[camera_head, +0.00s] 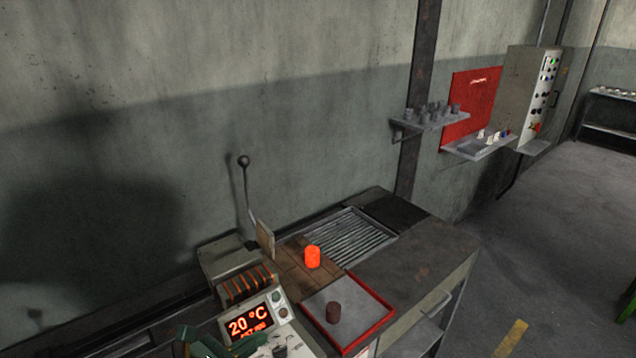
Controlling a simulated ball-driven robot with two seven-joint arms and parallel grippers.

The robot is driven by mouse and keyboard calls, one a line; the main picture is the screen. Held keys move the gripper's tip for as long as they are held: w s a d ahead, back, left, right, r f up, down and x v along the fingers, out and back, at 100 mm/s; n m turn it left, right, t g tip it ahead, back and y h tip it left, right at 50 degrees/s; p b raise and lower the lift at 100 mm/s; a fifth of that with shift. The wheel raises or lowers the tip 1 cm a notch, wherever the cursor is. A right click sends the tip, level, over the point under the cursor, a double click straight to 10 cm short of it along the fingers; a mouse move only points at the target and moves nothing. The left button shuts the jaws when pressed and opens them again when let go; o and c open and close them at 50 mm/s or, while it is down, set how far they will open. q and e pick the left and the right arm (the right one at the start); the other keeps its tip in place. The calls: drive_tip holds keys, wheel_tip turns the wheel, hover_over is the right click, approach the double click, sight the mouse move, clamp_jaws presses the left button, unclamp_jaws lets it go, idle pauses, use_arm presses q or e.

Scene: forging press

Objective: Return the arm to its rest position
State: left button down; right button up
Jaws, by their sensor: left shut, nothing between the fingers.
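My left gripper (264,347) shows only in part at the bottom edge of the head view, in front of the control panel. It is shut and holds nothing. A dark green part of my left arm (212,345) comes in beside it, cut off by the frame. My right gripper is out of view.
A glowing orange cylinder (313,257) stands on brown bricks beside a metal grate (352,236). A tall lever (246,190) rises behind. The right floor is mostly clear.

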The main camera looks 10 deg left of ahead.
use_arm(q)
drive_tip(key=s+a+f+n+g+y, duration=0.1)
drive_tip(key=s+a+n+g+y, duration=0.45)
drive_tip(key=n, duration=1.15)
drive_tip(key=s+a+f+n+g+y, duration=0.1)
drive_tip(key=s+a+n+g+y, duration=0.15)
drive_tip(key=s+n+y, duration=0.9)
drive_tip(key=d+f+n+g+h+b, duration=0.1)
drive_tip(key=f+n+h+b, duration=0.15)
drive_tip(key=f, duration=0.85)
drive_tip(key=w+d+f+n+h+b, duration=0.1)
drive_tip(key=d+f+h+b, duration=0.2)
drive_tip(key=f, duration=0.8)
drive_tip(key=f+n+g+h+b, duration=0.1)
drive_tip(key=f+h+b, duration=0.25)
drive_tip(key=f, duration=0.75)
drive_tip(key=s+f+n+g+h+b, duration=0.1)
drive_tip(key=s+f+b, duration=0.8)
drive_tip(key=s+f, duration=1.2)
wheel_tip(320, 180, down, 6)
drive_tip(key=shift+d+r+n+g, duration=0.2)
drive_tip(key=shift+n+g, duration=0.7)
drive_tip(key=shift+n, duration=0.2)
